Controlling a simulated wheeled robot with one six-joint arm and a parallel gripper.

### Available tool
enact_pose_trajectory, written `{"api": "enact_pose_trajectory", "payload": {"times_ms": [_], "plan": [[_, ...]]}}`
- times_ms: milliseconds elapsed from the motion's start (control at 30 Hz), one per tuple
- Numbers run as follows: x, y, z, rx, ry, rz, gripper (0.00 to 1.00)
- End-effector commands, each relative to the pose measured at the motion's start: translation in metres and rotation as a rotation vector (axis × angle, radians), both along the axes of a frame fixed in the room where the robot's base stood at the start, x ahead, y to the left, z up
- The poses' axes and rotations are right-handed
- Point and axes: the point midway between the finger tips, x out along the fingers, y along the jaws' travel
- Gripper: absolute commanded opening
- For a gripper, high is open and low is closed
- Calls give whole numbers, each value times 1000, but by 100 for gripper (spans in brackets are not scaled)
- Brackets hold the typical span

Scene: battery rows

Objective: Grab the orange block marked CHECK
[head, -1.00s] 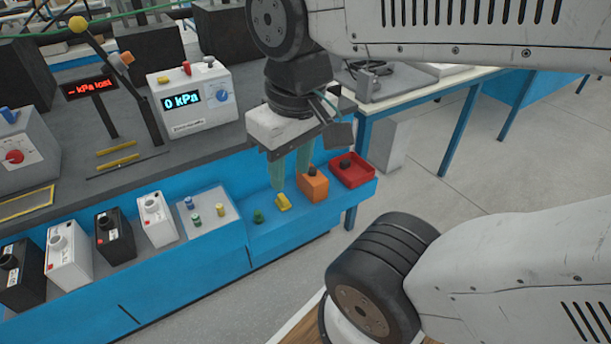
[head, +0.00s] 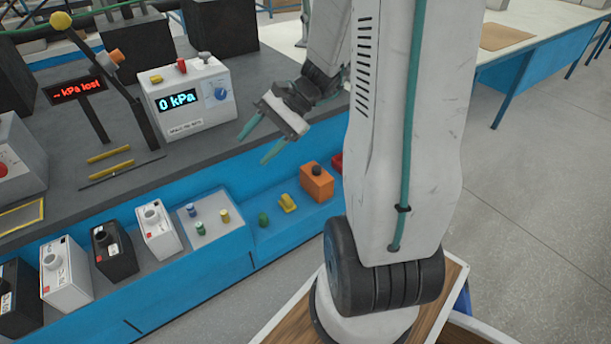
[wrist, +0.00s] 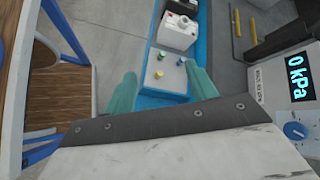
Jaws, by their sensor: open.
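The orange block (head: 316,183) stands upright on the blue ledge, with a dark round knob on top. No CHECK marking can be read on it from here. My gripper (head: 254,144) is open and empty, in the air above and to the left of the block, in front of the gauge box. In the wrist view its two green fingers (wrist: 165,92) are spread apart, and the grey plate with small coloured plugs shows beyond them. The orange block is not visible in the wrist view.
A yellow piece (head: 288,203) and a green plug (head: 263,220) sit left of the block. Black and white batteries (head: 159,230) line the ledge. The gauge box (head: 187,97) stands behind.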

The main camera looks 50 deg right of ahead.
Motion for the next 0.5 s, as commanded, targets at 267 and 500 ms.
{"api": "enact_pose_trajectory", "payload": {"times_ms": [267,500], "plan": [[17,-128,-99,339,80,-623,57],[-20,-221,-193,553,117,-1097,57]]}}
